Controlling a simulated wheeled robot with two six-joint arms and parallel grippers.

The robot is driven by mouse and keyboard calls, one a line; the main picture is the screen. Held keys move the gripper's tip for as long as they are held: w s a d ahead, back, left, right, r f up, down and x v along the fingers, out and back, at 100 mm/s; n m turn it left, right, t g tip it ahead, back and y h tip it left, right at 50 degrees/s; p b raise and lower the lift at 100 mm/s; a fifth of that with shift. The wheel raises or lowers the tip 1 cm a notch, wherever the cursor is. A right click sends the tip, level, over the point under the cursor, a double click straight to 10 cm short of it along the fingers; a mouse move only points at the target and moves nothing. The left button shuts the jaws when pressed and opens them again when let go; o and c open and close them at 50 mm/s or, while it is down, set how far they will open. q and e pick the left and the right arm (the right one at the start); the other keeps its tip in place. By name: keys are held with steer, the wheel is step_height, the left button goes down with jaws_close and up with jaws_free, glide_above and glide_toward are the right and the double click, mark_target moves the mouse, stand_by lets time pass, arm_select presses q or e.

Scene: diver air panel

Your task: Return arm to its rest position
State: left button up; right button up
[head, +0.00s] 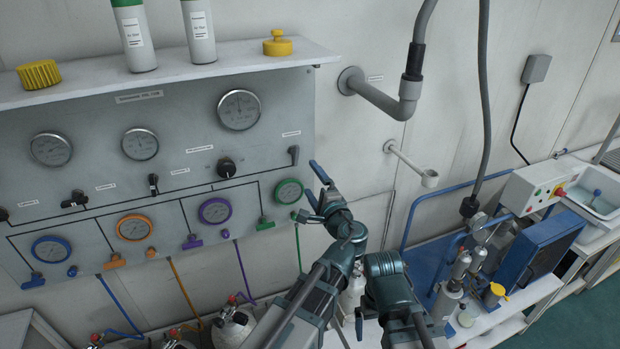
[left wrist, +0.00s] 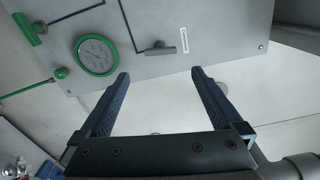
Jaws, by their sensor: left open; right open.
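My left gripper (head: 308,190) is raised at the lower right of the grey gauge panel (head: 255,165), close to the green-rimmed gauge (head: 288,191). Its blue fingers are spread. In the left wrist view the two fingers (left wrist: 158,80) stand apart with nothing between them; panel edge and pale wall show beyond. The green gauge (left wrist: 97,56) and a grey lever handle (left wrist: 160,48) lie beyond the fingertips, apart from them. My right arm (head: 390,285) is low, right of the left arm. Its gripper is mostly hidden; dark blue pieces beside that arm look like its parted fingers.
A shelf (head: 230,62) with cylinders and yellow caps tops the panel. Gas bottles (head: 236,325) stand below. A bench with a blue box (head: 540,250) is at right.

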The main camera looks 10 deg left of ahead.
mark_target(297, 157)
arm_select(q)
steer(key=shift+w, duration=0.1)
steer(key=x, duration=1.3)
steer(key=shift+w+a, duration=0.25)
steer(key=shift+w+a, duration=0.15)
steer(key=shift+w, duration=0.2)
steer(key=shift+s+m, duration=0.25)
steer(key=shift+m, duration=0.25)
steer(key=shift+s+d+r+m, duration=0.1)
steer(key=shift+d+m, duration=0.1)
steer(key=shift+m, duration=0.8)
steer(key=m, duration=0.8)
steer(key=shift+m, duration=2.3)
